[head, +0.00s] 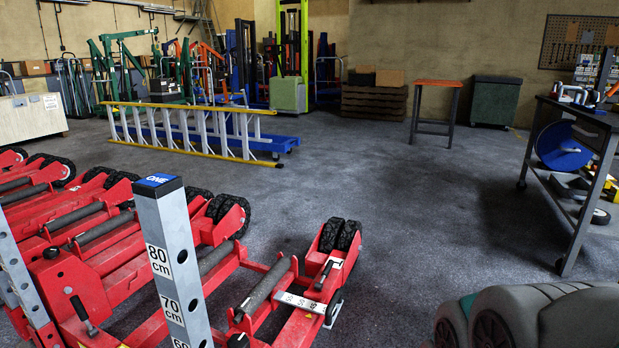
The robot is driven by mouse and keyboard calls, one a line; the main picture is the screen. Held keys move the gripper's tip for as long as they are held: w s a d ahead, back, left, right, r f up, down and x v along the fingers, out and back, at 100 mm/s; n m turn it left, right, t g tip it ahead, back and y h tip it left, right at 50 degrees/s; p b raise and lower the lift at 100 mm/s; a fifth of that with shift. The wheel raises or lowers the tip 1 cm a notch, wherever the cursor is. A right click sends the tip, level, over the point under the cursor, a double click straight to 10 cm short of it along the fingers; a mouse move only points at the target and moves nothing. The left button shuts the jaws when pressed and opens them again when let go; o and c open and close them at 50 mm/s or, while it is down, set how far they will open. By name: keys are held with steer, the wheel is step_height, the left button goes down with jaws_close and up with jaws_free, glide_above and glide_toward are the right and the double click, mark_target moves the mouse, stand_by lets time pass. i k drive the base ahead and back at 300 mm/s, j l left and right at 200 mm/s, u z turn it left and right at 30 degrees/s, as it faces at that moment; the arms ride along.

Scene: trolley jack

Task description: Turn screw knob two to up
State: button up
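Red trolley jacks (110,265) with black wheels fill the lower left of the head view. A grey upright post (175,265) with a blue "ONE" cap (158,181) and a cm scale stands in front of them. A small black handle (323,275) sits on the rightmost red frame, beside a white label. A black lever (83,315) sticks out of the red body at lower left. No knob marked "two" can be made out. The bottoms of the nearest jacks are cut off by the frame. My gripper is not in view.
A yellow and grey ladder (195,132) lies on edge beyond the jacks. A dark workbench (580,118) stands at the right, with a blue reel (563,147) by it. An orange-topped table (438,84) stands at the back. The grey middle floor (410,205) is clear.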

mark_target(52, 253)
steer(key=u, duration=1.75)
steer(key=i+j+z, duration=0.1)
steer(key=i+j, duration=0.65)
steer(key=i, duration=0.15)
steer(key=i+j, duration=0.8)
steer(key=i, duration=0.65)
steer(key=l+z, duration=0.05)
steer(key=l, duration=0.05)
